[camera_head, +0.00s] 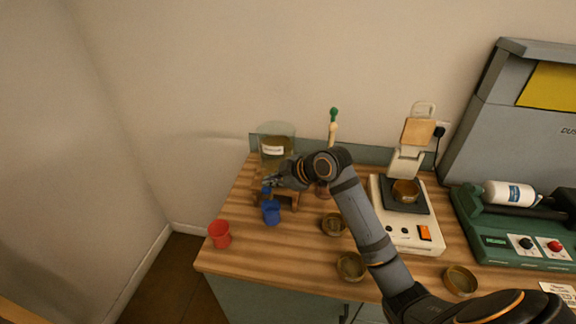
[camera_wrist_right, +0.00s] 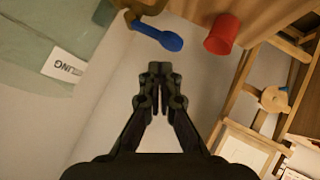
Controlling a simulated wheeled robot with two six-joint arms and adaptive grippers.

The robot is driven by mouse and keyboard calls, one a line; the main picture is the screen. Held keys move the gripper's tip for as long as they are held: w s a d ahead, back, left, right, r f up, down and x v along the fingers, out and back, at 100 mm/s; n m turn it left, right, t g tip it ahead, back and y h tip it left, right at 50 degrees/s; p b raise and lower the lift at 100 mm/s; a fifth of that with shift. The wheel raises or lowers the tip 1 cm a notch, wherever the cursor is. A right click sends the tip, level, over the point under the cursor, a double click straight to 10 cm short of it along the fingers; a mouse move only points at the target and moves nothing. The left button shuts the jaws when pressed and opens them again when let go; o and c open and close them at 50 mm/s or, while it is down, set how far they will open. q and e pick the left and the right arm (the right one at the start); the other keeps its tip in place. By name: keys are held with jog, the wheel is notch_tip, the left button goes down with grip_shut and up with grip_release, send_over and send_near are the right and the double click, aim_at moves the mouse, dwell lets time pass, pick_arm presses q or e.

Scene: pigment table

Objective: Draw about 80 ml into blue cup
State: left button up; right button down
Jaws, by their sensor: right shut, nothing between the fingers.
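The blue cup (camera_head: 271,213) stands upright on the wooden table below the blue tap lever (camera_head: 266,191) of a glass dispenser (camera_head: 277,142). The dispenser has a white label and yellowish liquid inside, and sits on a wooden stand. My right gripper (camera_head: 269,182) is beside the tap, just above the blue cup. In the wrist view the right gripper (camera_wrist_right: 160,70) is shut and empty. The blue lever (camera_wrist_right: 159,37) shows just beyond its fingertips, apart from them. The cup's liquid level cannot be read. My left gripper is not in view.
A red cup (camera_head: 219,234) stands at the table's front left; it also shows in the wrist view (camera_wrist_right: 222,34). Several brass bowls, including one (camera_head: 351,267) at the front, lie to the right. A white scale (camera_head: 410,232) and a green machine (camera_head: 510,240) stand further right.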

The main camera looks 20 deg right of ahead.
pick_arm(q)
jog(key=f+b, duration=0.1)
jog(key=b, duration=0.1)
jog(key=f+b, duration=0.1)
jog(key=b, duration=0.1)
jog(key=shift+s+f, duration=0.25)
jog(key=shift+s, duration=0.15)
pick_arm(e)
jog(key=w+r+v, duration=0.1)
jog(key=v, duration=0.9)
jog(key=shift+d+r, duration=0.3)
jog(key=shift+d, duration=0.15)
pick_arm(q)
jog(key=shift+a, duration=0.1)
